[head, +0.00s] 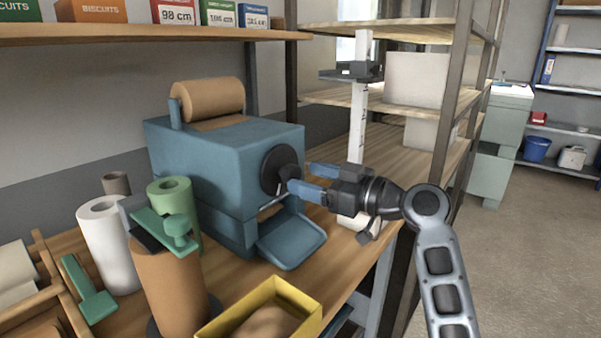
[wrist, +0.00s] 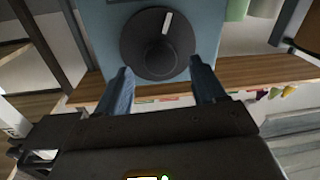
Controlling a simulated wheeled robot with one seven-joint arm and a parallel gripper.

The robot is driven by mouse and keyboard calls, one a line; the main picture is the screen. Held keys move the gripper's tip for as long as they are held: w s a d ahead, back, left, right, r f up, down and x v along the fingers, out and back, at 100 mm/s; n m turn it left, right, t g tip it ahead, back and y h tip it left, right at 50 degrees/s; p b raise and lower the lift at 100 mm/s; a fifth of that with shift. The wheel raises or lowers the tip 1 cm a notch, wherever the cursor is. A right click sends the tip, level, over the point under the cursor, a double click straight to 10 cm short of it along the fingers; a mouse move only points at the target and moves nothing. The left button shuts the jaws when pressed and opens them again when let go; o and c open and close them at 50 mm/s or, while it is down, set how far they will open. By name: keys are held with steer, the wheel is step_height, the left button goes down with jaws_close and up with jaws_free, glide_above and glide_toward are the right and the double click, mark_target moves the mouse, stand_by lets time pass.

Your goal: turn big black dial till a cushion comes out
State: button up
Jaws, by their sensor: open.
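The big black dial (head: 273,172) is on the side face of a blue machine (head: 205,150). It also shows in the wrist view (wrist: 140,42), with a raised round knob at its middle and a white mark near its upper right. My gripper (head: 305,178) is open, its blue fingers pointing at the dial. In the wrist view my gripper (wrist: 160,85) has one finger on each side of the knob's lower part; I cannot tell if they touch. A brown paper roll (head: 208,98) sits on top of the machine. A blue tray (head: 290,240) below the dial is empty.
A yellow box (head: 265,310) with brown contents stands in front of the machine. White (head: 105,240), green (head: 175,205) and brown (head: 172,285) rolls stand to its left. A white post with a dark clamp (head: 352,72) rises behind my gripper. Shelving (head: 425,95) stands at right.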

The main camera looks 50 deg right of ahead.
mark_target(286, 173)
steer(key=shift+w+a, duration=0.15)
steer(key=shift+w, duration=1.15)
steer(key=shift+c, duration=0.3)
steer(key=c, duration=1)
